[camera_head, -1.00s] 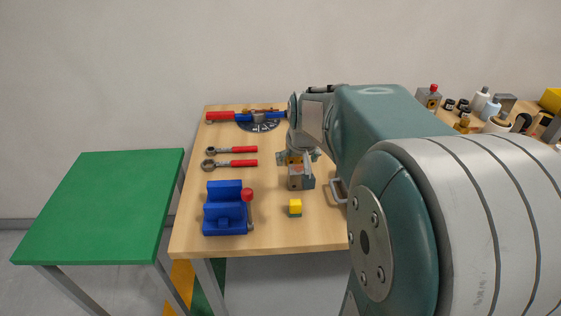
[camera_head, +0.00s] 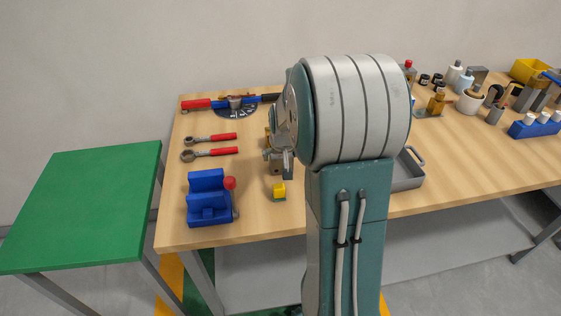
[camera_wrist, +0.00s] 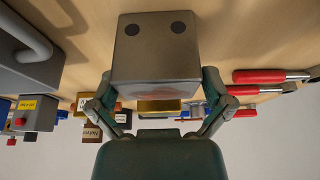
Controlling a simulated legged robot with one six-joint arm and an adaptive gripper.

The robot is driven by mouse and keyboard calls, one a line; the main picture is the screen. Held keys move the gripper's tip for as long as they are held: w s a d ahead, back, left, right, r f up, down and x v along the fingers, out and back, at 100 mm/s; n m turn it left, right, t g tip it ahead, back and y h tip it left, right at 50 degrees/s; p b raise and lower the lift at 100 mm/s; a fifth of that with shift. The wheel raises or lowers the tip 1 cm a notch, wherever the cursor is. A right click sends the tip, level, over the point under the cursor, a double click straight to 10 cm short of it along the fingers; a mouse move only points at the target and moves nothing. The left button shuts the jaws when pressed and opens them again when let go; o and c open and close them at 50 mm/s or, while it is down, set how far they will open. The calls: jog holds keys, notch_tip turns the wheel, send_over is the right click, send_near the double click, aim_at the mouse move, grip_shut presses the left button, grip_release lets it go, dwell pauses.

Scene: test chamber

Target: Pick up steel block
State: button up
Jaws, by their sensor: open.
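The steel block (camera_wrist: 155,50) is a grey metal box with two dark round holes on its upper face in the wrist view. In the head view it (camera_head: 276,169) is mostly hidden behind my gripper (camera_head: 279,158). In the wrist view my gripper (camera_wrist: 158,88) is open, with one finger at each side of the block's near end. I cannot tell whether either finger touches the block. The block appears to rest on the wooden table.
A bare green table (camera_head: 80,205) stands left.

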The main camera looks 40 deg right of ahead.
jog(key=shift+x, duration=0.9)
jog(key=shift+r, duration=0.1)
jog(key=c, duration=1)
